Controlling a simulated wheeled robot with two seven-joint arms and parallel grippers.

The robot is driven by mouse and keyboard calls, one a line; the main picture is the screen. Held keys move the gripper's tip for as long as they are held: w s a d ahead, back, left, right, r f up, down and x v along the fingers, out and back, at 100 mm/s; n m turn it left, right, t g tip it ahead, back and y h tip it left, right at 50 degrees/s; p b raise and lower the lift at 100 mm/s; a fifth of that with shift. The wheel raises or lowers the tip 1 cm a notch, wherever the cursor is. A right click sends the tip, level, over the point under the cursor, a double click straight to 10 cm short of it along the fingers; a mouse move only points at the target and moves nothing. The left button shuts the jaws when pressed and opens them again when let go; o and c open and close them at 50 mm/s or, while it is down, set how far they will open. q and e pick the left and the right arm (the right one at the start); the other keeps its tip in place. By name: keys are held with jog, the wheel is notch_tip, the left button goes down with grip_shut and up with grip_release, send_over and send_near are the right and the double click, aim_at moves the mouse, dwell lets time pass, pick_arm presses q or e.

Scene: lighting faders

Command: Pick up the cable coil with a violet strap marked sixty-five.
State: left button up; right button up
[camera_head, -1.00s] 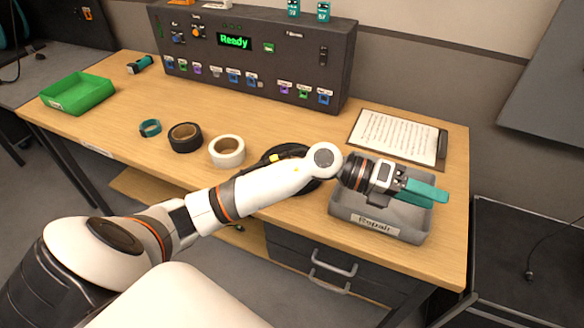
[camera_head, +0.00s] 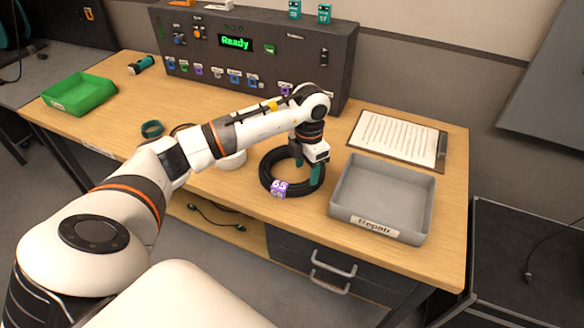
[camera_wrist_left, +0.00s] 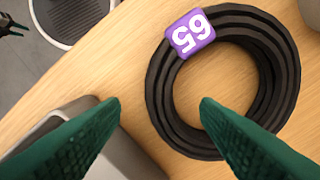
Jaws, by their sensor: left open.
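The black cable coil (camera_head: 271,180) lies flat on the wooden table, left of the grey tray. Its violet strap (camera_head: 279,188) reads 65 and faces the table's front edge. In the left wrist view the coil (camera_wrist_left: 271,100) fills the upper right, with the violet strap (camera_wrist_left: 189,34) at its upper left. My left gripper (camera_head: 308,170) points down over the coil's right side. My right gripper is not in view.
The grey tray marked Repair (camera_head: 348,212) stands empty right of the coil. A clipboard (camera_head: 397,137) lies behind it. A white tape roll (camera_head: 233,162) sits left of the coil, partly behind my arm. The dark control console (camera_head: 340,65) stands at the back.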

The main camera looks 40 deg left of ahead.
aim_at(307, 184)
pick_arm(q)
jog(key=shift+d+f+p, duration=0.1)
jog(key=shift+f+p, duration=0.6)
jog(key=shift+f, duration=2.3)
jog(key=c, duration=1.2)
jog(key=shift+r, duration=0.1)
grip_shut()
jog(key=shift+r, duration=0.1)
